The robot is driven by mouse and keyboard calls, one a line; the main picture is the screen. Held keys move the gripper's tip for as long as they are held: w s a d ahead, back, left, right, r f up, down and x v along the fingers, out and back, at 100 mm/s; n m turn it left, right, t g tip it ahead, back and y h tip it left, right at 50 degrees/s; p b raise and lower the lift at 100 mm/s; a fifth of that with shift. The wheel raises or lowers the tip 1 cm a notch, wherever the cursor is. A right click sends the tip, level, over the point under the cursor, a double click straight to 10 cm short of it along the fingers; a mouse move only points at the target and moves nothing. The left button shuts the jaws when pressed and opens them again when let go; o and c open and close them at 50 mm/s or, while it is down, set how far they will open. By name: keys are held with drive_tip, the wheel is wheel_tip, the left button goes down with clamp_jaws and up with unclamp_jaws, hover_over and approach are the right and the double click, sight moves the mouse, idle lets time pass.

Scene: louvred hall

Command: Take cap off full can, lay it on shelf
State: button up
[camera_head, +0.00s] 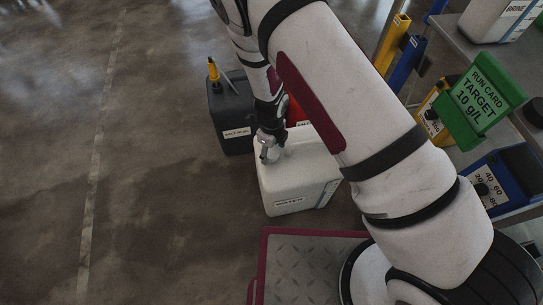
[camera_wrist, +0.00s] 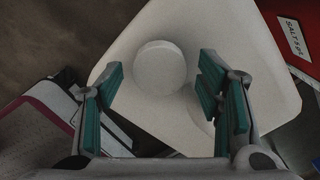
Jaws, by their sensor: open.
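A white can (camera_head: 285,186) stands on the floor, with a small label low on its front that I cannot read. In the wrist view its top (camera_wrist: 125,48) fills the middle, and a round white cap (camera_wrist: 160,66) sits on it. My gripper (camera_wrist: 160,88) is open over the can's top, its teal-padded fingers on either side of the cap, seemingly apart from it. In the head view my gripper (camera_head: 269,152) is at the can's top and hides the cap. A grey shelf (camera_head: 463,42) stands at the right. The can's contents are hidden.
A dark can (camera_head: 232,115) with a yellow-tipped spout stands behind the white can, beside a red can (camera_head: 297,112). A white BRINE can (camera_head: 497,18) is on the shelf. A green run card (camera_head: 484,98) and dial boxes line its edge. Floor at left is clear.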

drive_tip(key=shift+f, duration=0.1)
drive_tip(key=shift+f+b, duration=0.3)
drive_tip(key=shift+f, duration=0.65)
clamp_jaws()
drive_tip(key=shift+r+n, duration=0.15)
drive_tip(key=shift+n, duration=1.45)
